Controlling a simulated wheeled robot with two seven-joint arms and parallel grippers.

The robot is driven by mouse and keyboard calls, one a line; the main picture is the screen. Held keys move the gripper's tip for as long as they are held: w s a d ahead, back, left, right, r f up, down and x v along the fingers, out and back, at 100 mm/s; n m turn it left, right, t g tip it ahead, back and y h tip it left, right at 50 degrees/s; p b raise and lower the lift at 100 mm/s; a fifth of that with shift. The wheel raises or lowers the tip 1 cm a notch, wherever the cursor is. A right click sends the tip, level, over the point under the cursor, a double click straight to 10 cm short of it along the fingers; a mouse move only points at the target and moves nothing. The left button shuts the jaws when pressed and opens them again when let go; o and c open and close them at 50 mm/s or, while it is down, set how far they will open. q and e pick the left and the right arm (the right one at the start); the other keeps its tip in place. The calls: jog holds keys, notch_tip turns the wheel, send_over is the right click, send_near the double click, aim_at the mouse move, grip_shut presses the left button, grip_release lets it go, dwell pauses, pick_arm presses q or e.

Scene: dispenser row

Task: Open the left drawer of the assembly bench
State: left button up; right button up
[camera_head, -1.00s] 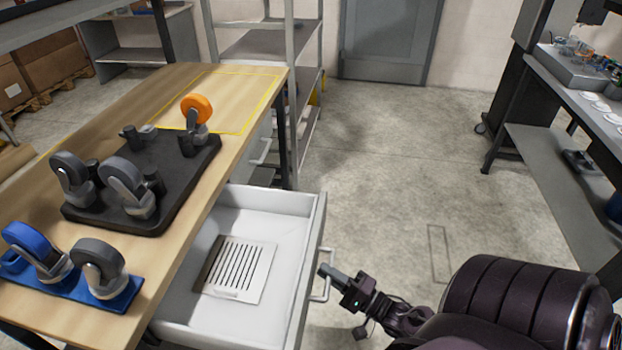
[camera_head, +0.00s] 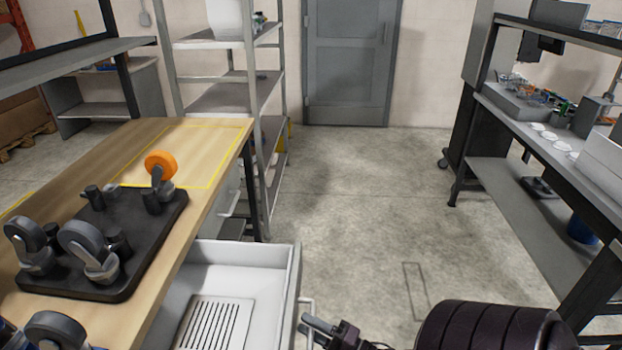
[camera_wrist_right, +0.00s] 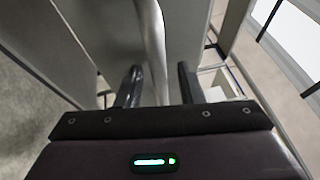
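The near drawer (camera_head: 240,254) of the wooden-topped assembly bench (camera_head: 205,150) is pulled out, showing its pale inside and a slotted panel. Its bar handle (camera_head: 308,304) is on the front face. My right gripper (camera_head: 318,328) is at this handle, near the bottom of the head view. In the right wrist view, the handle (camera_wrist_right: 150,30) passes between the two fingers of my right gripper (camera_wrist_right: 158,88). The fingers stand apart, with visible gaps beside the bar. My left gripper is not in view.
A black tray (camera_head: 75,273) with caster wheels and an orange wheel (camera_head: 160,165) are on the bench. Grey shelves (camera_head: 215,85) stand behind it. A workbench (camera_head: 535,145) stands on the right. The floor between is clear.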

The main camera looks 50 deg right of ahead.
jog(key=b+v, duration=0.1)
jog(key=v, duration=0.7)
jog(key=shift+b, duration=0.3)
jog(key=shift+w, duration=0.1)
